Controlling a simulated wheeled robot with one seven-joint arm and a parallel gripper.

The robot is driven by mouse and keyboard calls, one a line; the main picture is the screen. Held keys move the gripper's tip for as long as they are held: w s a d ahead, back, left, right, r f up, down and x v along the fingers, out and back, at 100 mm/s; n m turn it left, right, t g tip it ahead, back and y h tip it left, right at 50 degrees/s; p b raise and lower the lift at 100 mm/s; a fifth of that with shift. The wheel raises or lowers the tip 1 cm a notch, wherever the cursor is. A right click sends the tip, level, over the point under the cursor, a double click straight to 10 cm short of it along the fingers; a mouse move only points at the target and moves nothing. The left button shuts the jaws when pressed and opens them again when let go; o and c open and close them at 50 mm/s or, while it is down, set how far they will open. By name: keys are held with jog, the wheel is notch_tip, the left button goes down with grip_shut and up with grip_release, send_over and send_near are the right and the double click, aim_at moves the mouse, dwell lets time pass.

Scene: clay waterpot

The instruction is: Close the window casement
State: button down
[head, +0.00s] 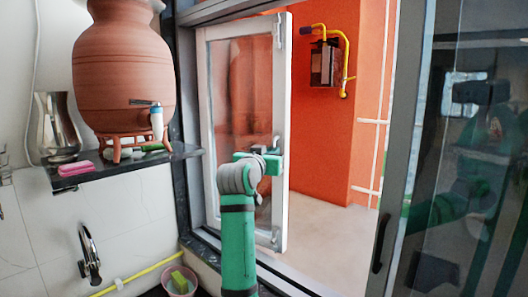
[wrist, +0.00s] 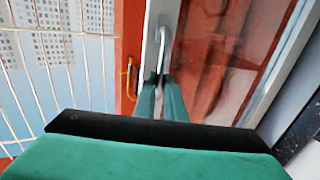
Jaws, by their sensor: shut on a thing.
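The window casement (head: 283,110) is a white-framed glass pane, standing open at an angle into the room's outer side, with orange wall behind it. In the wrist view its pale frame (wrist: 151,55) runs up beside the reddish glass. My gripper (head: 270,158) is at the casement's right-hand upright, around mid height. In the wrist view my gripper (wrist: 160,84) has its two green fingers closed around the lower end of the grey metal window handle (wrist: 162,48). My arm hides part of the lower casement and the sill in the head view.
A clay waterpot (head: 122,65) stands on a dark shelf (head: 120,173) at left, with a metal jug (head: 58,125) and a pink sponge (head: 75,168). A tap (head: 90,255) is below. A dark-framed glass panel (head: 395,150) stands at right. White bars cross outside.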

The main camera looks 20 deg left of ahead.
jog(key=s+a, duration=0.5)
jog(key=shift+s+a, duration=0.4)
jog(key=c, duration=1.8)
grip_release()
jog(key=shift+a, duration=0.2)
jog(key=shift+s+d, duration=0.1)
jog(key=shift+d, duration=0.05)
jog(key=shift+d, duration=0.25)
jog(key=s, duration=1)
jog(key=shift+s, duration=0.3)
jog(key=shift+w, duration=0.1)
